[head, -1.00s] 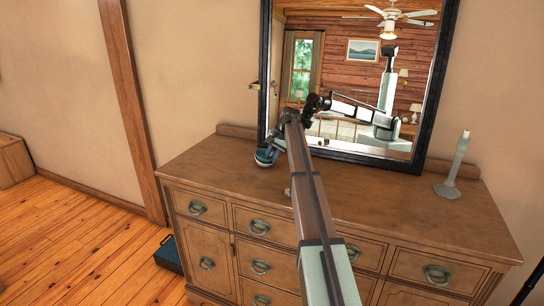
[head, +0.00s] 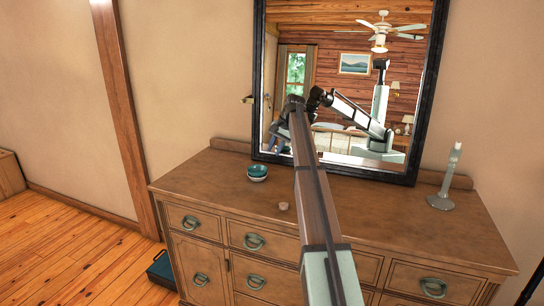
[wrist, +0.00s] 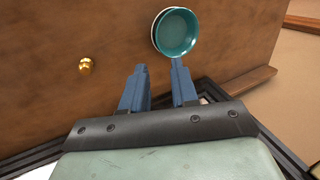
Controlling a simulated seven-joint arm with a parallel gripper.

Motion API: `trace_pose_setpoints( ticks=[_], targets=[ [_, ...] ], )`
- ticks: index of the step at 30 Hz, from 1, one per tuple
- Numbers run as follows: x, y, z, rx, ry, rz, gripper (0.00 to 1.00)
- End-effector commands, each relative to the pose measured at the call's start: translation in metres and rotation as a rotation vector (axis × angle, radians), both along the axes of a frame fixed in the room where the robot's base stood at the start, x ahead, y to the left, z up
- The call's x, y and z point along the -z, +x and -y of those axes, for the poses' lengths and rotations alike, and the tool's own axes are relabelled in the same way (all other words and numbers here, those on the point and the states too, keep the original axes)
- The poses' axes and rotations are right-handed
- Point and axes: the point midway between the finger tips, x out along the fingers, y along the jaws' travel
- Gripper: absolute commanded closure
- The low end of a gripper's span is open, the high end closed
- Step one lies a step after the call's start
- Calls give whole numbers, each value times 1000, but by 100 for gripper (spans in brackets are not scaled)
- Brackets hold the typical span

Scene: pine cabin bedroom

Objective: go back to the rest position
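My gripper (wrist: 160,78) shows two blue fingers apart with nothing between them in the wrist view. In the head view, my gripper (head: 277,138) is partly hidden by my arm, in front of the mirror and above the back of the dresser. A small teal bowl (head: 257,169) stands on the dresser top, left of my arm. It also shows in the wrist view (wrist: 178,33), just beyond the right fingertip, with a white edge around its left side. The bowl is apart from the fingers in the head view.
The wooden dresser (head: 200,180) carries a black-framed mirror (head: 430,90), a pale candlestick (head: 446,185) at the right and a small round knob-like thing (head: 283,206). That thing looks golden in the wrist view (wrist: 86,66). A dark teal box (head: 161,267) lies on the floor at left.

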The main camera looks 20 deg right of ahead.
Motion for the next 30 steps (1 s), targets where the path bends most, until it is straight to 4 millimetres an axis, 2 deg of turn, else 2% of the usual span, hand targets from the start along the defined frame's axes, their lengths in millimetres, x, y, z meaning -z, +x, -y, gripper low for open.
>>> trace_pose_setpoints(
  ticks=[6, 21, 23, 26, 29, 30],
  targets=[
    [-8, -2, 2, 0, 0, 0, 71],
    [-7, -1, -2, -6, 0, 3, 71],
    [-7, 3, -13, -17, 1, 9, 71],
    [-4, 15, -45, -55, 1, 31, 71],
    [-1, 31, -94, -113, 3, 65, 71],
    [0, 38, -118, -138, 4, 81, 71]
  ],
)
